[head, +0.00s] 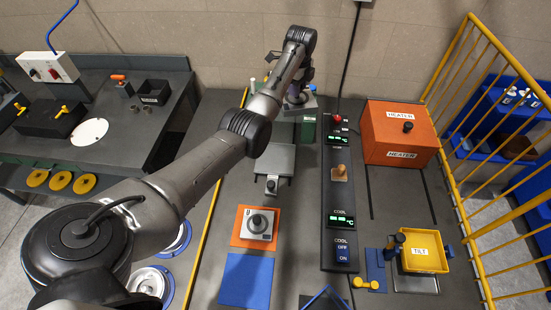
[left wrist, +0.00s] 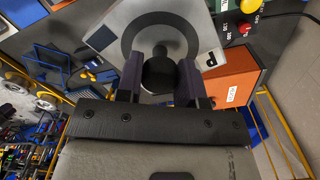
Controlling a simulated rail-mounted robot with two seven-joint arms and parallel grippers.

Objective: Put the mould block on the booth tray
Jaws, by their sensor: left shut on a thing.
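My left gripper (head: 297,91) is at the far middle in the head view. In the left wrist view its two fingers (left wrist: 160,82) are shut on the black knob of a light grey block (left wrist: 204,28) with a dark ring and a letter label; I take it as the mould block. In the head view the block (head: 299,104) is partly hidden by the gripper. A similar knobbed block (head: 259,227) sits on an orange mat (head: 239,243) nearer. I cannot tell which thing is the booth tray; a yellow tray (head: 436,240) marked TILT stands at right. My right gripper is not in view.
An orange heater box (head: 388,130) stands to the right of the control panel (head: 341,213). A yellow railing (head: 457,198) bounds the right side. A blue mat (head: 246,279) lies bare in front. A side bench (head: 130,163) with a white disc (head: 89,132) is at left.

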